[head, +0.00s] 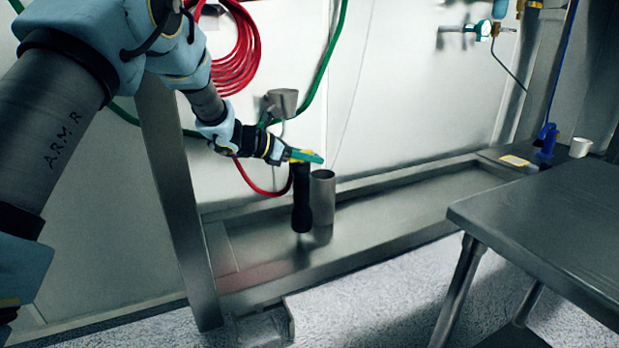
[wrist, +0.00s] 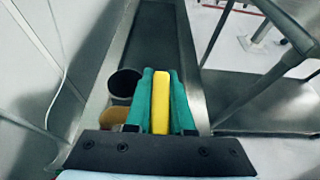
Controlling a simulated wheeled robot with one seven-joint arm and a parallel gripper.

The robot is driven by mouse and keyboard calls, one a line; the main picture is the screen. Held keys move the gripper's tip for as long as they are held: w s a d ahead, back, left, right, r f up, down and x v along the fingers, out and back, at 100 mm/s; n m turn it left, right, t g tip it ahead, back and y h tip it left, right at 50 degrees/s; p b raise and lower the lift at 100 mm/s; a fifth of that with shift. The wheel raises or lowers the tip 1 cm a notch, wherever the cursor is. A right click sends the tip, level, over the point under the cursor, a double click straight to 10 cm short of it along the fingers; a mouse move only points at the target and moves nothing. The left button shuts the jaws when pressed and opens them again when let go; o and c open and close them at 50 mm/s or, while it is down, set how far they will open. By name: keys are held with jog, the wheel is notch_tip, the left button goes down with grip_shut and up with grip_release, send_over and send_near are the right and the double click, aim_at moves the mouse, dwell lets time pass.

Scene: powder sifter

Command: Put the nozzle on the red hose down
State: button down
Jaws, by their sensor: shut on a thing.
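My gripper (head: 305,157) has green fingers, which also show in the wrist view (wrist: 161,100). They are shut on a yellow part of the nozzle (head: 302,200); this yellow strip shows between them in the wrist view (wrist: 160,102). The nozzle's black body hangs upright below the fingers, above or at the metal trough; I cannot tell if its lower end touches. The red hose (head: 237,66) is coiled on the wall, and a length of it loops down toward the nozzle. Its joint with the nozzle is hidden.
An open-topped metal cylinder (head: 323,200) stands in the trough (head: 400,207), close right of the nozzle; its dark mouth shows in the wrist view (wrist: 124,83). A brown round thing (wrist: 115,116) is beside it. A metal table (head: 550,215) stands at right. The trough's middle is clear.

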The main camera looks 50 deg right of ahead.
jog(key=shift+f, duration=1.9)
jog(key=c, duration=0.8)
grip_release()
jog(key=shift+f, duration=0.1)
jog(key=b+v, duration=0.1)
jog(key=v, duration=1.1)
